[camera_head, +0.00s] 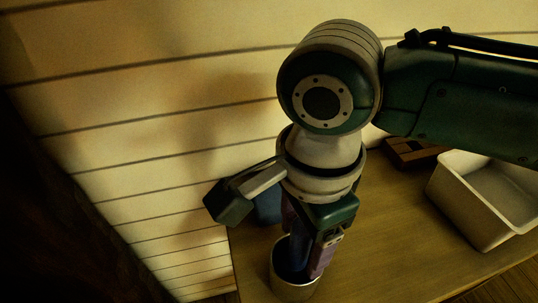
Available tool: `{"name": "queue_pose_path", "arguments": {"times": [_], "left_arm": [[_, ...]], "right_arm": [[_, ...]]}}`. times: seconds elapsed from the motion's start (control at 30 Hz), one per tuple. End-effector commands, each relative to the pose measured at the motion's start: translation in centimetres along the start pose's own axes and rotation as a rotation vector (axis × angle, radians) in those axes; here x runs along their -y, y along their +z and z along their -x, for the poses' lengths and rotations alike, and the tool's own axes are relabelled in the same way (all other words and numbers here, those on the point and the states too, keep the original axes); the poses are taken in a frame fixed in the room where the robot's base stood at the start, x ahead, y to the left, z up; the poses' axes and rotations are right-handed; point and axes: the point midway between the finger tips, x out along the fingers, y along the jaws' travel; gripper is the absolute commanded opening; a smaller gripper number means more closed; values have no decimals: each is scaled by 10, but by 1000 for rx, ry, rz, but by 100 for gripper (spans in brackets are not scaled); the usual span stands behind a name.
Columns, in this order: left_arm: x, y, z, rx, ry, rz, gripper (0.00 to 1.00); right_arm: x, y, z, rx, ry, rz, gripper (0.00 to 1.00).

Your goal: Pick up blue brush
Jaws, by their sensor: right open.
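My right gripper (308,250) points straight down, with its fingers at the mouth of a light-coloured round cup (294,291) on the wooden table. A dark blue, upright shape (299,252) shows between the fingers and goes down into the cup. It looks like the blue brush, but its bristles and full outline are hidden by the gripper. The right gripper is open, and I cannot tell whether a finger touches the blue shape. My left gripper is not in view.
Another blue object (268,207) stands behind my right wrist, mostly hidden. A white, open bin (464,216) is at the right of the table (392,240). A brown wooden item (411,154) lies behind it. A pale plank wall (130,130) borders the left. Bare tabletop lies between cup and bin.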

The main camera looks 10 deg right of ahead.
Motion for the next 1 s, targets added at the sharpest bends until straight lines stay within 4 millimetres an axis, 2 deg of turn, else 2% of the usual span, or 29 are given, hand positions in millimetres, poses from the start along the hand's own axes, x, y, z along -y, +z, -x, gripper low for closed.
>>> {"name": "queue_pose_path", "arguments": {"times": [0.03,0.1,0.37,0.9,0.97,1.0], "left_arm": [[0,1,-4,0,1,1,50],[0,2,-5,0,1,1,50],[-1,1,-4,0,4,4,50],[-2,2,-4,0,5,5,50],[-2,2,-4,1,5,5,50],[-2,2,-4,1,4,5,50]], "right_arm": [[0,0,-8,0,0,1,69],[0,0,-12,0,-1,1,69],[0,1,-12,2,-2,2,67],[0,1,-12,1,-2,2,6],[0,1,-12,1,-2,2,0],[0,1,-12,1,-2,2,0]]}}
